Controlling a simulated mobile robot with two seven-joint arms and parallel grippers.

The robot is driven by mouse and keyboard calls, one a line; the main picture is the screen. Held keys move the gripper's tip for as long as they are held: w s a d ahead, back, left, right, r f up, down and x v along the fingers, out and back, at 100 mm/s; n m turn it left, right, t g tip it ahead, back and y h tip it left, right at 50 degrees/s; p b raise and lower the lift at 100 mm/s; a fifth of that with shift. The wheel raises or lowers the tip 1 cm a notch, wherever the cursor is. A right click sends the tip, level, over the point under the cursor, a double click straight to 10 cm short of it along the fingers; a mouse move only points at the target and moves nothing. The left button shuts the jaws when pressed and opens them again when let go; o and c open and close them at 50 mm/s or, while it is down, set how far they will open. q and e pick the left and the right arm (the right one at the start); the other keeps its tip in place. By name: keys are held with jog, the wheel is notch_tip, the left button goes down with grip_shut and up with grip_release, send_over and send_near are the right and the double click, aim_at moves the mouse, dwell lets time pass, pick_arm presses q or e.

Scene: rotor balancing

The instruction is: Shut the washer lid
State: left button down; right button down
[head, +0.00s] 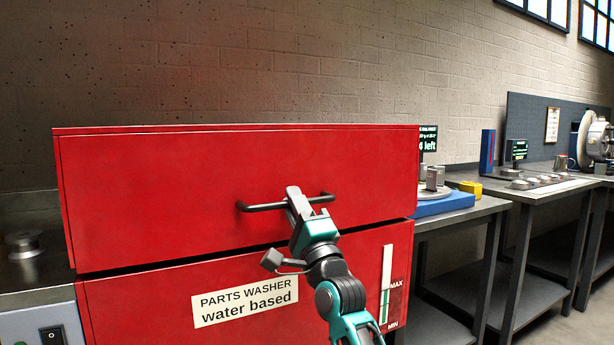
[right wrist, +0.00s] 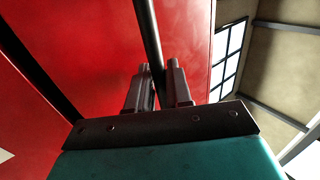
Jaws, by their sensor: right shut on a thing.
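The red parts washer (head: 150,300) stands in front of me, with a label and a level gauge on its front. Its red lid (head: 150,190) sits above the body, and a dark gap shows between them along the front. A black bar handle (head: 262,207) runs across the lid's front. My right gripper (head: 293,198) is shut on the handle. In the right wrist view, the handle (right wrist: 151,40) passes between the two fingers of the right gripper (right wrist: 158,85). My left gripper is not in view.
A metal bench (head: 460,212) with a blue device (head: 440,205) and a yellow block (head: 471,187) stands right of the washer. Another bench with a screen (head: 516,150) is beyond it. At the left, a metal part (head: 24,243) rests on a counter above a switch (head: 52,336).

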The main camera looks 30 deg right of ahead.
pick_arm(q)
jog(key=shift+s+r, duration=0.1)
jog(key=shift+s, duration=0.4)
pick_arm(e)
jog(key=shift+w+f, duration=0.15)
jog(key=shift+f, duration=0.45)
jog(key=shift+w+f, duration=0.15)
jog(key=shift+f, duration=0.4)
jog(key=shift+a+f, duration=0.1)
jog(key=shift+f, duration=0.05)
jog(key=c, duration=1.2)
grip_release()
jog(key=shift+w+f, duration=0.1)
pick_arm(q)
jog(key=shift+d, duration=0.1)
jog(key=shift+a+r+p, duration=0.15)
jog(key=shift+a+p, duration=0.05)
jog(key=shift+p, duration=0.35)
pick_arm(e)
jog(key=shift+r+v, duration=0.1)
jog(key=shift+v, duration=3.1)
jog(key=shift+r+v, duration=0.15)
jog(key=shift+v, duration=3.05)
